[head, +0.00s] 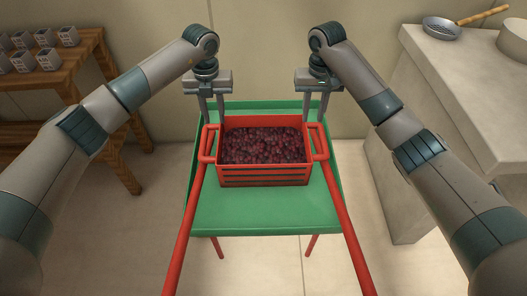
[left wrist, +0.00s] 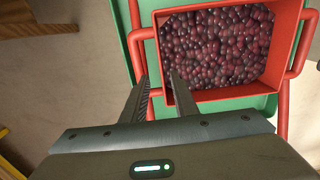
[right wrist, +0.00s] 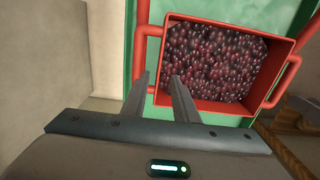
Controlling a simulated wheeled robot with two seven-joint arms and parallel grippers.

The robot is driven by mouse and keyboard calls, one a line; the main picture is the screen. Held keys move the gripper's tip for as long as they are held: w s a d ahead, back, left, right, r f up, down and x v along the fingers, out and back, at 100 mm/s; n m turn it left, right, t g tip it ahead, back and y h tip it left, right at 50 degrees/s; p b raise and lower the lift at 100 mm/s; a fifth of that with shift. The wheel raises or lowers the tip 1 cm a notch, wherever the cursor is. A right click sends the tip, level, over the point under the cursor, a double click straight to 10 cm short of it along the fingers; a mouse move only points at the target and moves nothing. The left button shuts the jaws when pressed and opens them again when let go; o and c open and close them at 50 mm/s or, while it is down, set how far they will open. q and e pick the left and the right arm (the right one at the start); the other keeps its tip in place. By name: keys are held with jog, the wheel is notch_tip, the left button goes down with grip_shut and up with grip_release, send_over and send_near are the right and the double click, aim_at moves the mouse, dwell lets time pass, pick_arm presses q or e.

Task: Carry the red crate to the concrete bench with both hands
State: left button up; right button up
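My right gripper (head: 314,121) is open and empty above the right handle (right wrist: 146,55). Both wrist views show gaps between the fingers, with no handle clearly between them. The concrete bench (head: 455,75) stands at the right.
A pan (head: 440,28) and a pale pot (head: 514,40) stand at the bench's back; its nearer top looks clear. Wooden shelves (head: 60,75) with small grey blocks stand at the left. Red bars (head: 185,235) run from the cart towards me. A wall is behind.

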aim_at(221, 149)
pick_arm(q)
jog(key=shift+f, duration=0.1)
